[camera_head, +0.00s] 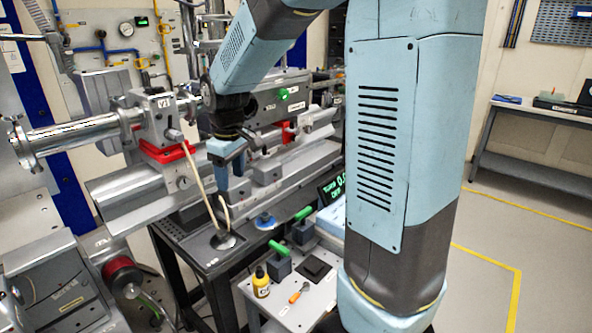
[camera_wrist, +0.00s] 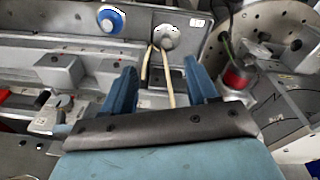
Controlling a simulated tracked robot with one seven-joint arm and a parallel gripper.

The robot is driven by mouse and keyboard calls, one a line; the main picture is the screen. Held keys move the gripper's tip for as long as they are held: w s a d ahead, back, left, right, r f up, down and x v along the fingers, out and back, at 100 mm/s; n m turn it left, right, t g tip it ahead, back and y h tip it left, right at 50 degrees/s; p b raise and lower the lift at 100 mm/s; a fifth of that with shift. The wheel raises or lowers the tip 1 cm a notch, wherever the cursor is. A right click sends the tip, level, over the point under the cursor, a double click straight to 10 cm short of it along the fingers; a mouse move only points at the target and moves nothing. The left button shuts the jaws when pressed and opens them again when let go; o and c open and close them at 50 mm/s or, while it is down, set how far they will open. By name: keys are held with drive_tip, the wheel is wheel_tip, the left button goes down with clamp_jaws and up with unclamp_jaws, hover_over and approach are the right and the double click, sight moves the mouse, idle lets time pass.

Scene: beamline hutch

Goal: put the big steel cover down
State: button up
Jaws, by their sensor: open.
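The steel cover appears to be the round grey disc (camera_head: 224,241) lying at the near end of the dark bench top. It also shows in the wrist view (camera_wrist: 171,37), beyond my fingertips. Two thin tan strands rise from it and look like a handle or cord. My gripper (camera_head: 229,186) points down above the disc, its blue fingers apart. In the wrist view my gripper (camera_wrist: 163,80) has the strands between its fingers in the picture. I see no finger closed on them.
A blue round knob piece (camera_head: 264,221) sits on the bench beside the disc. The steel rail assembly (camera_head: 150,200) stands close behind. Open floor lies at right.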

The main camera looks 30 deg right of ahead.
drive_tip(key=s+d+r+m+t, duration=0.1)
drive_tip(key=s+d+r+m, duration=0.1)
drive_tip(key=s, duration=0.5)
drive_tip(key=s+d+r+m+t, duration=0.1)
drive_tip(key=s+d+r+m, duration=0.2)
drive_tip(key=s, duration=0.4)
drive_tip(key=s+d+r+m+t, duration=0.2)
drive_tip(key=s+r, duration=0.2)
drive_tip(key=s, duration=0.3)
drive_tip(key=shift+s+d+r+m, duration=0.3)
drive_tip(key=shift+s+d+m, duration=0.05)
drive_tip(key=shift+s+m, duration=0.05)
